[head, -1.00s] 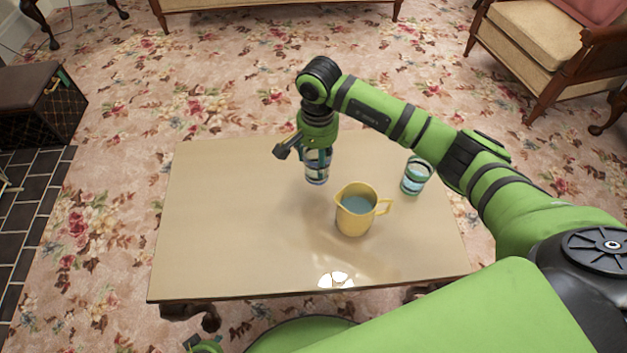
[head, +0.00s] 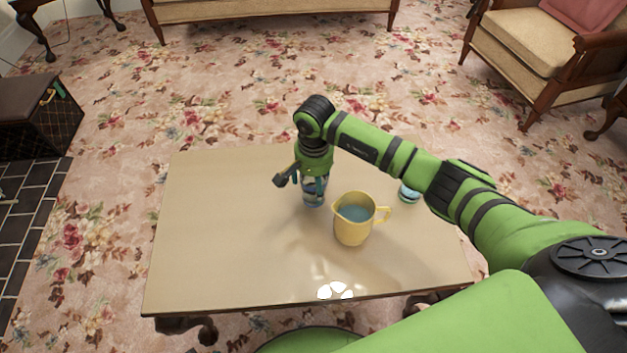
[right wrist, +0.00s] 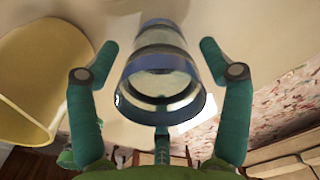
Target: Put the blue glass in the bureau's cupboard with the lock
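A banded glass with a blue rim (head: 313,198) is on the table beneath my right gripper, left of the yellow jug. In the right wrist view the blue glass (right wrist: 163,85) is between the two fingers, with a visible gap on each side. My right gripper (right wrist: 160,58) is open around it, pointing down; in the head view the right gripper (head: 312,180) partly covers the glass. A second banded glass (head: 409,193) stands farther right, partly hidden by my right arm. My left gripper and the bureau are out of view.
A yellow jug (head: 352,227) holding bluish liquid stands close right of the gripper. The table's left side (head: 215,235) is clear. An armchair (head: 535,45) is at the upper right, and a dark trunk (head: 38,120) stands at the left.

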